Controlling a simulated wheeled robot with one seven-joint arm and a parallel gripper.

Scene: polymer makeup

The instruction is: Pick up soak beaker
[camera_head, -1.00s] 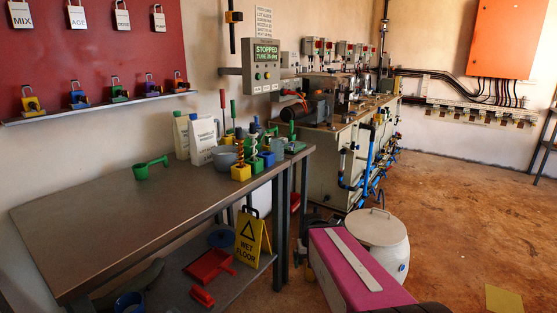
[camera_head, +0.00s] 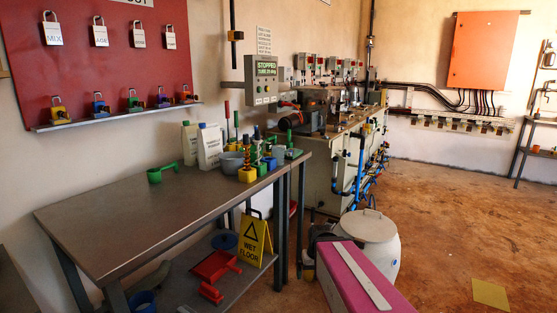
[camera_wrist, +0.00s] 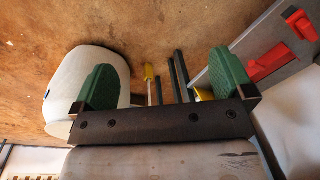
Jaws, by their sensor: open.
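A grey bowl-like vessel (camera_head: 231,161) and a smaller grey cup-like vessel (camera_head: 278,153) stand at the far end of the steel table (camera_head: 120,215), among bottles and coloured tools. I cannot tell which of them is the soak beaker. My gripper (camera_wrist: 165,86) shows in the wrist view with two green fingers spread wide and nothing between them. It points down over the floor near a white barrel (camera_wrist: 90,70), away from the tabletop.
A yellow wet-floor sign (camera_head: 254,240) and red dustpan (camera_head: 214,266) are on the lower shelf. A green scoop (camera_head: 162,173) lies on the mostly bare tabletop. Floor at right is open.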

